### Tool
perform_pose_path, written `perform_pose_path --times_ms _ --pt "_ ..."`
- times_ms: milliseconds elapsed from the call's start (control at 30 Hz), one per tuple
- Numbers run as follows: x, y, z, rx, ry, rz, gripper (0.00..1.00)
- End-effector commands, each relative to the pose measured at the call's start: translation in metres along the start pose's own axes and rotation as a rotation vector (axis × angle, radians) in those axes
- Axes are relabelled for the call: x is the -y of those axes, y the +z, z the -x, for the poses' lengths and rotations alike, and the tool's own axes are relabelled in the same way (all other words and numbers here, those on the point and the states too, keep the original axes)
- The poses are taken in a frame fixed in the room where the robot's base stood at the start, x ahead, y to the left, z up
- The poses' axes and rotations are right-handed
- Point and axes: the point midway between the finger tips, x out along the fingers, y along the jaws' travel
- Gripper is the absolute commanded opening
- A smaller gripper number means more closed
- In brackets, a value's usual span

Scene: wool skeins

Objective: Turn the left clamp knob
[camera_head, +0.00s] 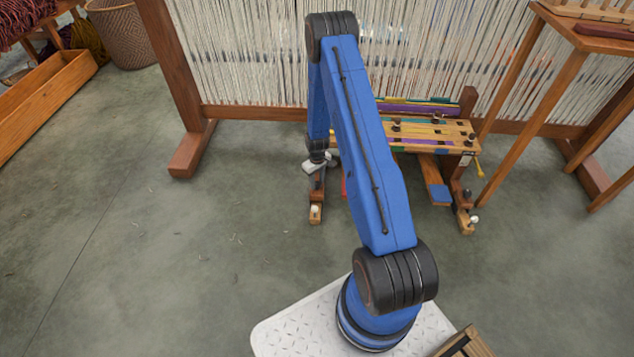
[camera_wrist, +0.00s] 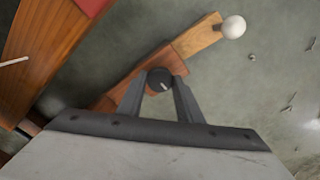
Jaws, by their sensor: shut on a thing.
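The left clamp knob (camera_wrist: 159,80) is a dark round knob with a pale mark on its face. In the wrist view it sits between the tips of my gripper (camera_wrist: 160,90), whose two grey fingers are shut on it. The knob is by a reddish-brown wooden bar, which ends in a lighter wooden piece with a white ball (camera_wrist: 233,27). In the head view my gripper (camera_head: 315,168) is at the left side of a small wooden bench (camera_head: 430,135); the knob itself is hidden there. The lower left foot of the bench (camera_head: 316,213) shows below my gripper.
A large loom with pale warp threads (camera_head: 250,60) stands behind the bench. A wooden side table (camera_head: 560,75) is at the right. A wooden box (camera_head: 50,95) and a wicker basket (camera_head: 120,35) are at the left. The grey floor in front is mostly clear, with small scraps.

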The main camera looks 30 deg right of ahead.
Motion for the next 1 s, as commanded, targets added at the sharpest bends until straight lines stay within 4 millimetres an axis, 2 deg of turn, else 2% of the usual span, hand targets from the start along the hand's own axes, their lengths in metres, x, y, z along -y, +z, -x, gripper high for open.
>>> perform_pose_path --times_ms 33,100,400,533,667,1000 --pt "0.000 0.000 0.000 0.000 0.000 0.000 0.35" --pt "0.000 0.000 0.000 0.000 0.000 0.000 0.51" --pt "0.000 0.000 0.001 0.000 0.000 -0.001 0.51" --pt "0.000 -0.001 0.007 -0.001 0.001 -0.001 0.51" --pt "-0.001 -0.001 0.023 -0.003 0.001 -0.001 0.51" --pt "-0.001 -0.001 0.082 -0.003 0.001 -0.001 0.51"
